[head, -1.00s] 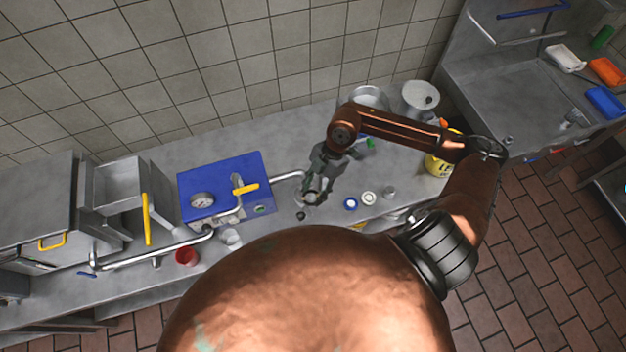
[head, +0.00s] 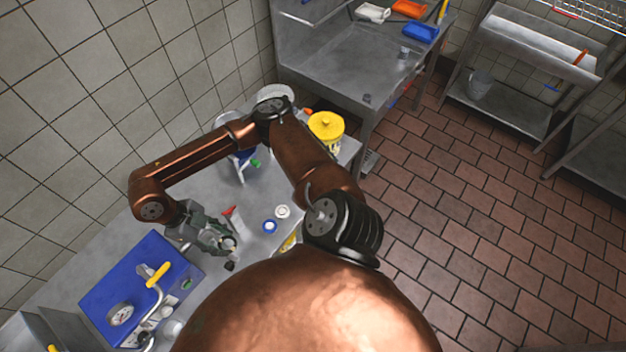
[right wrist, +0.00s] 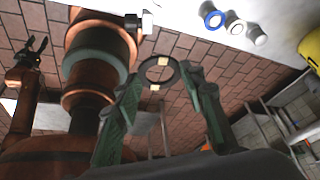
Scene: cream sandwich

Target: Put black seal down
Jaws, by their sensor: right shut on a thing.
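The black seal is a dark ring (right wrist: 177,73) in the right wrist view. In the head view my right gripper (head: 229,247) is over the steel counter (head: 205,190), near the front edge of the blue machine (head: 130,270). The seal is too small there to make out clearly. My left gripper (right wrist: 37,43) shows at the left of the right wrist view, with its black fingers apart and nothing between them.
A yellow-lidded bucket (head: 326,127) is at the counter's far end. A steel sink table (head: 350,70) stands beyond.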

